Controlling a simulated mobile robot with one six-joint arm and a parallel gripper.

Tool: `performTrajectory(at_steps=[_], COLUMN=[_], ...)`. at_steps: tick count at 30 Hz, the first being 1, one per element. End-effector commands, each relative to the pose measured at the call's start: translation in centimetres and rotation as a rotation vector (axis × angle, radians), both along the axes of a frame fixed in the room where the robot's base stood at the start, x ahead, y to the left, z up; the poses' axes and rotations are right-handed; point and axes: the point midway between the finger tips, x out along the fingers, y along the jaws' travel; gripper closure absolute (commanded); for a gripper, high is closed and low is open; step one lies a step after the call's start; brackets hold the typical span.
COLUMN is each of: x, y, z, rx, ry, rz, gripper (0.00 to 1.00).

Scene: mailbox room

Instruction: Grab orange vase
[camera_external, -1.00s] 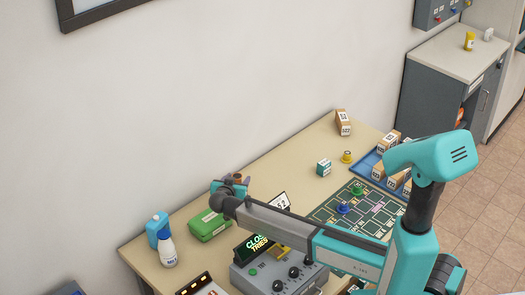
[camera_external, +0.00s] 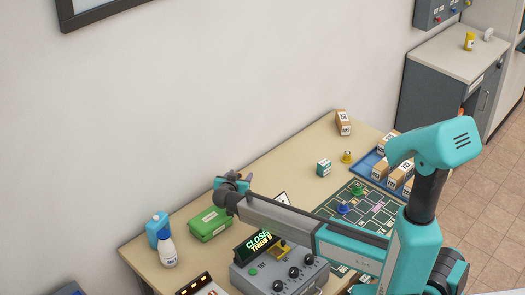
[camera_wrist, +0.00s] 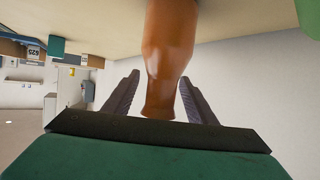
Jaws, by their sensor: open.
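The orange-brown glossy vase (camera_wrist: 170,48) shows large in the wrist view, which is upside down, so its neck points toward the bottom. Its narrow neck is between the two dark fingers of my gripper (camera_wrist: 159,78). The fingers are apart, with a gap visible on the left side; I cannot tell whether the right one touches. In the external view my gripper (camera_external: 232,181) is over the back edge of the table near the wall, and it hides most or all of the vase.
A grey control box with a lit display (camera_external: 259,241) stands in front. A circuit board (camera_external: 350,205) and blue tray (camera_external: 370,167) are to the right.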

Motion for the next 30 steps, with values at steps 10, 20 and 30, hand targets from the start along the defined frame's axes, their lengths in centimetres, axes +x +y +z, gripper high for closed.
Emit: performTrajectory(at_steps=[10,20,30], x=[0.0,0.0,0.0], y=[0.0,0.0,0.0], z=[0.0,0.1,1.9], rx=[0.000,0.000,0.002], ry=[0.000,-0.001,-0.001], rz=[0.000,0.000,0.000], gripper=[0.91,0.97,0.97])
